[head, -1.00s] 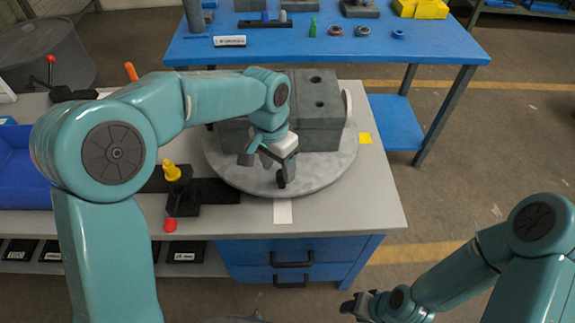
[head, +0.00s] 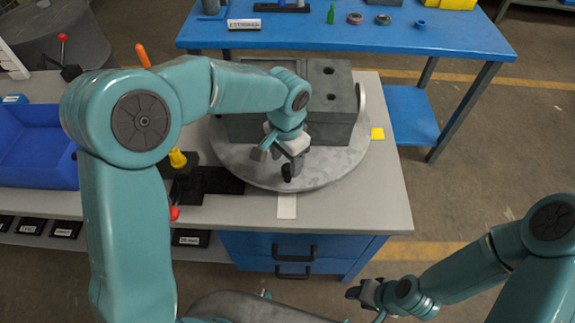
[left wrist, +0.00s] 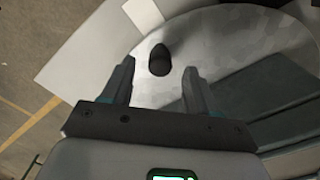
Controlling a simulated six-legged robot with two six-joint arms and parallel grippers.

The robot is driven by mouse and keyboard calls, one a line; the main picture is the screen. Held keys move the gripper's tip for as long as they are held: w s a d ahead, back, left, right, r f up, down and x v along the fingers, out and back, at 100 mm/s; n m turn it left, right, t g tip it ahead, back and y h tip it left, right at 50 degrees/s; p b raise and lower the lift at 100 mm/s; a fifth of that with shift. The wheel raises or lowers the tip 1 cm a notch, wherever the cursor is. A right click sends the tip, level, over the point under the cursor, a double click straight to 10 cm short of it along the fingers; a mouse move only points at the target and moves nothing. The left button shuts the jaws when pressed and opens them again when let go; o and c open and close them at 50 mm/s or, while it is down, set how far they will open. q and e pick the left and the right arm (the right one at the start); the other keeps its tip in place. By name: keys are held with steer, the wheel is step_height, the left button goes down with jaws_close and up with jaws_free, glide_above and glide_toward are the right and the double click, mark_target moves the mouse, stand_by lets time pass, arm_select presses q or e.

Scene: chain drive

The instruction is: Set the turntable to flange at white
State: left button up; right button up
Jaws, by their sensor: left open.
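The turntable is a round grey disc (head: 240,166) on the grey bench, carrying a dark grey block (head: 330,125) with holes in its top. A pale round flange (head: 361,101) sticks out of the block's right side, towards the yellow mark (head: 377,134). The white mark (head: 287,206) lies on the bench in front of the disc. A black knob (head: 287,173) stands near the disc's front edge; the left wrist view shows it (left wrist: 159,61) in line with the gap between my fingers. My left gripper (head: 279,158) is open just above the knob. My right gripper (head: 364,293) hangs clear of the bench, its jaws unclear.
A blue bin (head: 40,160) stands at the bench's left. A black fixture (head: 215,181) with a yellow knob (head: 177,158) sits left of the disc. A blue table (head: 440,38) with small parts stands behind. Floor at the right is open.

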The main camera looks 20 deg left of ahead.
mark_target(288, 167)
arm_select(q)
steer(key=f, duration=0.4)
steer(key=shift+w, duration=0.3)
steer(key=shift+s, duration=0.2)
steer(key=shift+w+f, duration=0.1)
